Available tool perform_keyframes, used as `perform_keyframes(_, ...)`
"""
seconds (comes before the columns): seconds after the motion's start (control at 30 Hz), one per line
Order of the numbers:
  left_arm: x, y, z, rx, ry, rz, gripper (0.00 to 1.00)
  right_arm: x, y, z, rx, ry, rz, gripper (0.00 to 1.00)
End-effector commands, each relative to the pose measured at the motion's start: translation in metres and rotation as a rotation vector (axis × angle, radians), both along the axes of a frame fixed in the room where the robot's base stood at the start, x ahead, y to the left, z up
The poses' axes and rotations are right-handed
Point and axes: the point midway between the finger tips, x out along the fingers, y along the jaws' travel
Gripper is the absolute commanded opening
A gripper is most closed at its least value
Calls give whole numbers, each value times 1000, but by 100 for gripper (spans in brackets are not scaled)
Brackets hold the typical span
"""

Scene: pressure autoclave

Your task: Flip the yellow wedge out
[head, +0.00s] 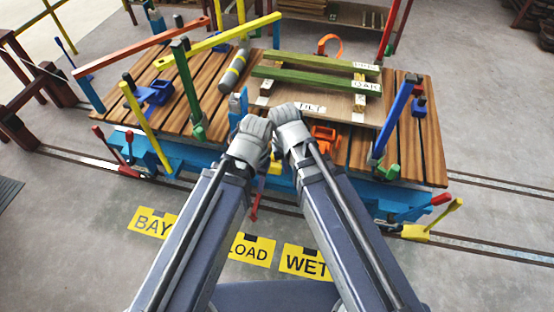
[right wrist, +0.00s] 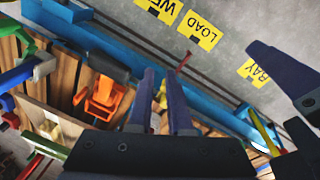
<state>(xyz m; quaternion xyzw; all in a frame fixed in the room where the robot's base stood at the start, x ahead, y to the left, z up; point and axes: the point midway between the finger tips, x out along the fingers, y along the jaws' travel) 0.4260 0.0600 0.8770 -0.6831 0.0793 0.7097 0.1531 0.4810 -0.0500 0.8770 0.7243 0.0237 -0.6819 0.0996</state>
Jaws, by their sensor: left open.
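A small yellow piece (head: 273,168), possibly the wedge, shows between my two arms at the blue front edge of the cart in the head view. In the right wrist view, yellow (right wrist: 163,95) shows in the narrow gap between my right gripper's fingers (right wrist: 163,76); I cannot tell whether they touch it. My left gripper (head: 250,130) and right gripper (head: 288,122) are close together over the cart's front edge; their fingertips are hidden in the head view. In the right wrist view my left gripper's fingers (right wrist: 292,105) are apart, with nothing between them.
The wooden-decked cart (head: 428,140) stands on rails (head: 500,182). Upright posts, including a blue one (head: 393,115), and slanted bars surround its load of green beams (head: 315,80). An orange clamp (head: 325,137) sits right of my grippers. Yellow floor signs (head: 303,262) lie in front.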

Motion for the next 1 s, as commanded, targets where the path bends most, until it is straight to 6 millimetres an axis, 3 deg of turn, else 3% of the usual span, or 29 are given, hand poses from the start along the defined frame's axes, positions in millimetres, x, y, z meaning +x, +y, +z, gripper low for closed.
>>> perform_keyframes(0.03,0,0,-24,0,0,0,50,31,7,-23,6,-40,-54,11)
perform_keyframes(0.13,1,0,-43,0,0,0,50,72,16,-40,26,-118,-163,0)
perform_keyframes(0.2,1,0,-55,0,0,0,50,98,21,-50,41,-168,-233,0)
perform_keyframes(0.4,1,0,-75,0,0,0,50,147,32,-65,83,-266,-371,0)
perform_keyframes(0.57,1,0,-79,0,0,0,50,160,34,-67,100,-296,-413,0)
perform_keyframes(1.0,1,0,-80,0,0,0,50,160,34,-68,101,-297,-415,0)
